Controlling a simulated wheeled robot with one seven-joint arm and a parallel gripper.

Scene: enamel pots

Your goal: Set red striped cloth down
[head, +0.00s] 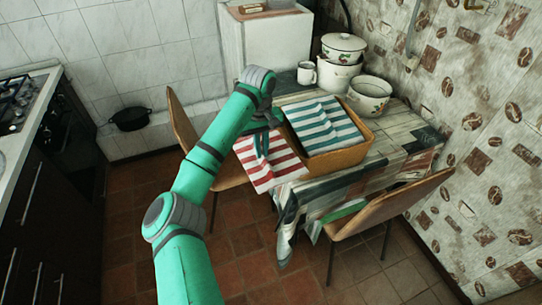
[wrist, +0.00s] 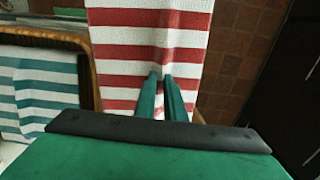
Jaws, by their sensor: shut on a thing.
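The red striped cloth (head: 269,164), red and white, hangs from my gripper (head: 262,142) in the head view, to the left of the basket on the table. In the wrist view the cloth (wrist: 152,50) fills the upper middle, and my gripper's two green fingertips (wrist: 163,78) are close together and pinch a fold of it. A green-and-white striped cloth (head: 322,124) lies in the brown basket (head: 343,157); it also shows at the left of the wrist view (wrist: 38,85). The red cloth appears beside the basket's rim; whether it touches the rim or a chair is unclear.
The table (head: 398,147) has a patterned tablecloth with bare room right of the basket. White enamel pots (head: 340,75), an enamel bowl (head: 369,96) and a mug (head: 306,74) stand at its back. Chairs stand at the left (head: 184,130) and front right (head: 390,205).

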